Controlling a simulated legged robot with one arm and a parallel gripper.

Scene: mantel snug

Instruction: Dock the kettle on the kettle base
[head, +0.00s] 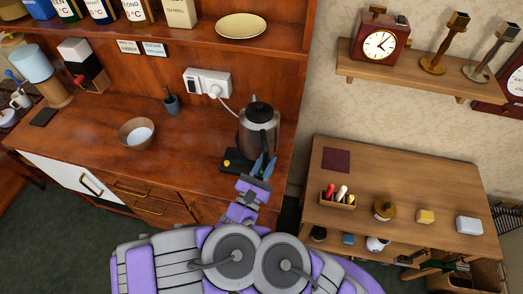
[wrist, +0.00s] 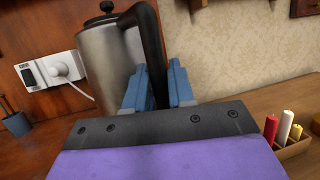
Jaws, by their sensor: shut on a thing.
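The kettle (head: 258,129) is a steel body with a black lid and a black handle, at the right end of the wooden counter. It stands upright on or just over the black kettle base (head: 236,161); I cannot tell whether it is fully seated. My gripper (head: 262,166) is at the kettle's near right side, its blue fingers shut on the black handle. In the wrist view the kettle (wrist: 108,60) fills the left half, and the blue fingers of my gripper (wrist: 158,90) are on either side of the handle's lower part. Much of the base is hidden.
A white wall socket (head: 207,83) with a plugged cord is behind the kettle. A bowl (head: 136,133) and a small dark cup (head: 171,104) stand to the left. A lower wooden table (head: 400,175) with small items is at right. The counter between bowl and kettle is clear.

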